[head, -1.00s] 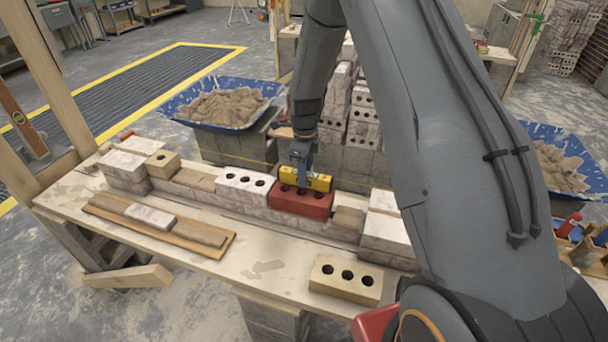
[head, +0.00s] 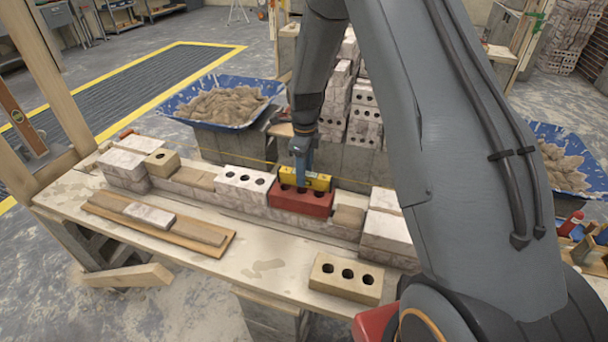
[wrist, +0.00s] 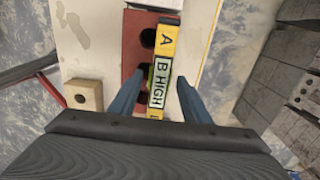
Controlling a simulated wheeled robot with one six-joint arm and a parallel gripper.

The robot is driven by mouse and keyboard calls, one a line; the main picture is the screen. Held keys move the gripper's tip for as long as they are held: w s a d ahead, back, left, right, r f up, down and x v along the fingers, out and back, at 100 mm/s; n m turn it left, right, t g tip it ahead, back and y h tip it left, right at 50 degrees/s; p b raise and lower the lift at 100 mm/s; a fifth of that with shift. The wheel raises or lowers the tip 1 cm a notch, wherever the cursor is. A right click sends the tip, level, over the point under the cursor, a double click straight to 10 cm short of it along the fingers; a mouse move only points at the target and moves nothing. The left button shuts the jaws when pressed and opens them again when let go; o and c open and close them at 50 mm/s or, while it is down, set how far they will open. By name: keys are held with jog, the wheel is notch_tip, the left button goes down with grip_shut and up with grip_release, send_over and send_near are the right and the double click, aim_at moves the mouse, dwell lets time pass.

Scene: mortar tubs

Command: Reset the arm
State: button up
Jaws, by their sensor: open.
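My gripper (head: 303,167) is over the red brick (head: 302,203) in the low brick wall on the bench. A yellow level (head: 319,181) lies on top of the red brick. In the wrist view my gripper (wrist: 155,85) is open, with one blue finger on each side of the level (wrist: 165,42), which shows the letters "A" and "B HIGH". The red brick (wrist: 133,55) shows beneath it. I cannot tell whether the fingers touch the level.
A white brick with holes (head: 245,182) sits left of the red brick. A tan brick (head: 346,278) lies at the bench's front (head: 270,285), and a wooden board (head: 110,212) lies front left. Blue mortar tubs stand behind (head: 215,122) and at right (head: 575,188).

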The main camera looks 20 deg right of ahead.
notch_tip(320, 180, up, 5)
jog(key=shift+w+r+b, duration=0.1)
jog(key=shift+b, duration=0.55)
jog(key=shift+r, duration=0.65)
jog(key=shift+s+r, duration=0.1)
jog(key=shift+s, duration=0.1)
jog(key=s+r+n, duration=0.3)
jog(key=s+n, duration=0.9)
jog(key=s, duration=0.1)
jog(key=s+r+n+t, duration=0.1)
jog(key=s+r+n, duration=0.2)
jog(key=s+n, duration=0.9)
jog(key=shift+s+r+n, duration=0.2)
jog(key=shift+s+n, duration=0.2)
jog(key=shift+s, duration=0.05)
